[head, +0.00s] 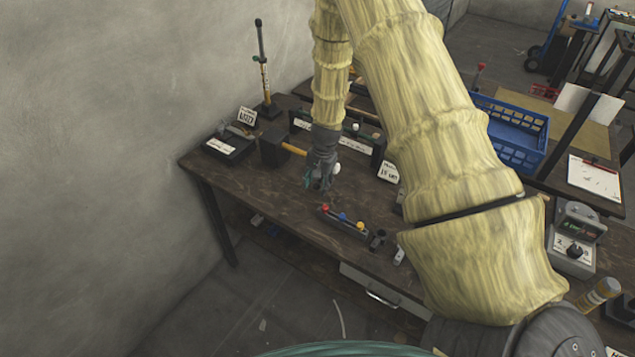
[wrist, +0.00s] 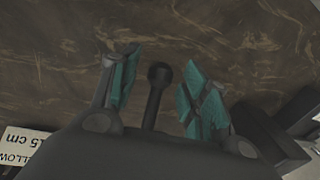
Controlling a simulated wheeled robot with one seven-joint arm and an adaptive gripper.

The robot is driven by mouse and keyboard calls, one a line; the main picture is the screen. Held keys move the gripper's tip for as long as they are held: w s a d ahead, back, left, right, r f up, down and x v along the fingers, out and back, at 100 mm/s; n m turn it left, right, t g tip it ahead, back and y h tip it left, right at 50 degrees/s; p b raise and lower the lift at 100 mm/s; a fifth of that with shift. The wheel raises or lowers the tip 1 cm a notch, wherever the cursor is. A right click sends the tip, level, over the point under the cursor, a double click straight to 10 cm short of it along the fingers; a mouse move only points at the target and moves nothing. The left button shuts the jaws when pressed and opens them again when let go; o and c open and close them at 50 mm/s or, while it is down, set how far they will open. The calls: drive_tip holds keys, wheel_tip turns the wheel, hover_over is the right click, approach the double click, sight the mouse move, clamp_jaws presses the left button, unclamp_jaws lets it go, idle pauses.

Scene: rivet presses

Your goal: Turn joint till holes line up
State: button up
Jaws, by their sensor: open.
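My gripper (head: 318,183) is over the dark wooden bench (head: 245,195), near its left half. In the wrist view the two teal-padded fingers of my gripper (wrist: 160,62) are apart. A dark rod with a round knob (wrist: 158,74) shows between the fingers, with a gap on each side. It is nearer the left finger. Whether this rod belongs to the joint I cannot tell. No holes of a joint can be made out in either view. In the head view my arm covers part of the bench and the gripper hides what is under it.
A mallet-like dark block with a wooden handle (head: 293,149) lies left of my gripper. A rail with red, blue and yellow knobs (head: 343,219) is in front. A thin upright post (head: 263,70) stands at the back left. A blue crate (head: 512,130) is right of my arm.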

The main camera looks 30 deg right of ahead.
sight(317, 184)
clamp_jaws()
drive_tip(key=shift+r, duration=0.1)
wheel_tip(317, 184, up, 2)
drive_tip(key=g+y, duration=0.1)
drive_tip(key=y, duration=0.2)
drive_tip(key=shift+a+y+p, duration=0.15)
drive_tip(key=shift+y+p, duration=0.15)
drive_tip(key=shift+r+m+g+y+b, duration=0.3)
drive_tip(key=shift+r+g+y, duration=0.45)
drive_tip(key=shift+y, duration=0.55)
drive_tip(key=shift+r, duration=0.1)
unclamp_jaws()
